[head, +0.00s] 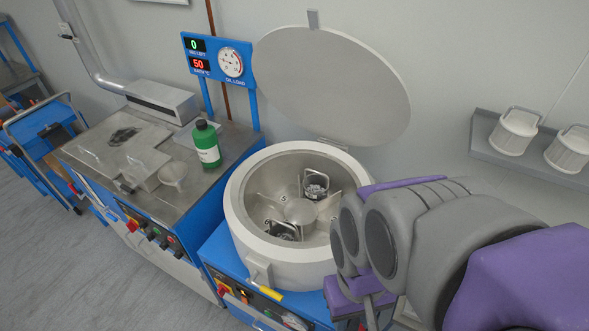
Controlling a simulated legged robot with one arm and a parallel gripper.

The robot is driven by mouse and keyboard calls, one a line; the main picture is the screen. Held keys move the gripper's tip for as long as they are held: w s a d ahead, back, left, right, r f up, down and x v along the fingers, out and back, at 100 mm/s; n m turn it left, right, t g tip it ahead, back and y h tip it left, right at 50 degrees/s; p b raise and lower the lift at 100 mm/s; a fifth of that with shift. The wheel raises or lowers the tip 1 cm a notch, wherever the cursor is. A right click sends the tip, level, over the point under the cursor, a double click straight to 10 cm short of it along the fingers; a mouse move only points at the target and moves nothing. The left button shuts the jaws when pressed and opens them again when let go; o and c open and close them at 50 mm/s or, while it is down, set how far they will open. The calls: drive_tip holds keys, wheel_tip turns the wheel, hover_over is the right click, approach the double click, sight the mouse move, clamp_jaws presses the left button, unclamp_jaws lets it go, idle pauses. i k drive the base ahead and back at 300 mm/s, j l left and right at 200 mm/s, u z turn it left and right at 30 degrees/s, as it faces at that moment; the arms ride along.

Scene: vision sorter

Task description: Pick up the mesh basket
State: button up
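Two small dark metal baskets with loop handles sit inside the open round drum, one at the back right (315,187) and one at the front left (283,230). They look like wire mesh with small parts in them, but detail is too small to be sure. My purple and grey arm fills the lower right of the head view and covers the drum's right edge. A purple part with a thin grey piece at its lower end (368,302) seems to be my gripper, in front of the drum. Its fingers are not clear, and I see nothing held.
The drum (238,213) has its round lid (335,85) raised. Two pale handled baskets (513,132) (568,150) sit on a wall shelf (484,142) at right. A steel bench (110,165) at left bears a green bottle (206,145) and a funnel (173,173).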

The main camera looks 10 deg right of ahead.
sight(315, 185)
drive_tip(key=j+z, duration=0.35)
drive_tip(key=k+j, duration=0.1)
drive_tip(key=j, duration=0.2)
drive_tip(key=i+j, duration=0.1)
drive_tip(key=j, duration=0.3)
drive_tip(key=i+j, duration=0.1)
drive_tip(key=j, duration=0.25)
drive_tip(key=i+j+z, duration=0.1)
drive_tip(key=j, duration=0.3)
drive_tip(key=i+j, duration=0.1)
